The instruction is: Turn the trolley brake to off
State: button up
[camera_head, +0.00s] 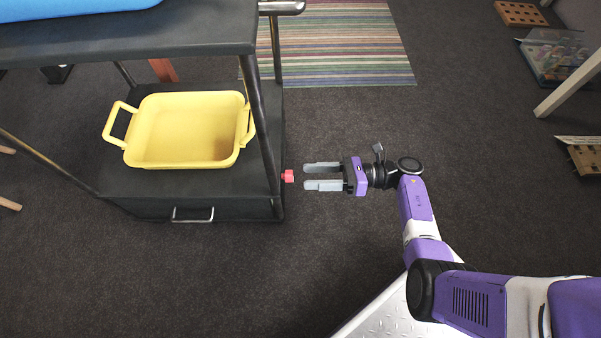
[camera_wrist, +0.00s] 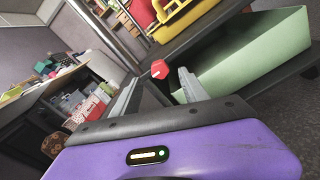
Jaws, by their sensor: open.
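The trolley (camera_head: 180,182) is a dark shelf unit with metal posts, at the left in the head view. Its brake is a small red knob (camera_head: 288,176) on the right side of the lower shelf. The red knob also shows in the wrist view (camera_wrist: 160,69), between and beyond the fingertips. My gripper (camera_head: 306,176) is open and empty, its fingers pointing left at the knob. A small gap separates the fingertips from the knob in the head view. The knob's off marking is too small to read.
A yellow basket (camera_head: 150,128) stands on the lower shelf. A drawer handle (camera_head: 192,217) sticks out at the trolley's front. A green box (camera_wrist: 255,55) shows in the wrist view. A striped rug (camera_head: 345,45) lies behind on open carpet.

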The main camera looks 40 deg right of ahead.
jog(key=shift+v, duration=1.4)
